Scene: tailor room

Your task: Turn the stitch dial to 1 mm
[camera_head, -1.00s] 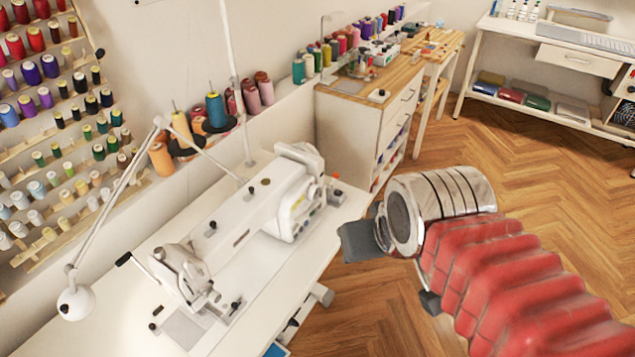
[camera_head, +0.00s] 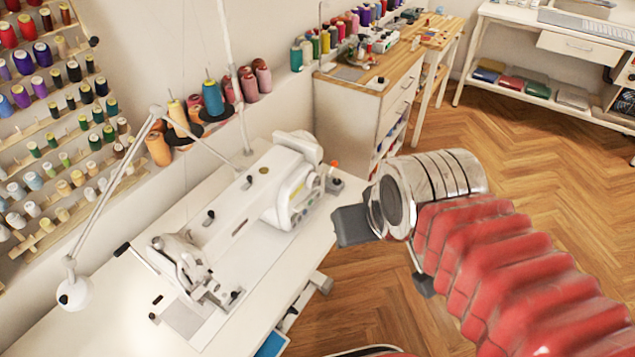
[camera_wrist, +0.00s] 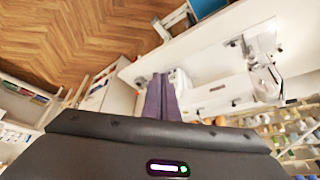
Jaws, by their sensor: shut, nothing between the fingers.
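The white sewing machine (camera_head: 245,205) stands on a white table in the head view, its thick end at the right and its needle end at the near left. It also shows upside down in the wrist view (camera_wrist: 215,92). Small dials and coloured marks are on the thick end, but I cannot tell which is the stitch dial or read its setting. My gripper (camera_head: 350,226) is just right of the thick end in the picture, apart from the machine. Its purple fingers (camera_wrist: 161,95) are shut and empty in the wrist view.
A lamp (camera_head: 75,290) on a thin jointed arm stands left of the machine. Thread cones (camera_head: 212,98) stand behind it, and a thread rack (camera_head: 50,130) hangs on the wall. A wooden-topped cabinet (camera_head: 355,115) is beyond my gripper. The wooden floor at the right is clear.

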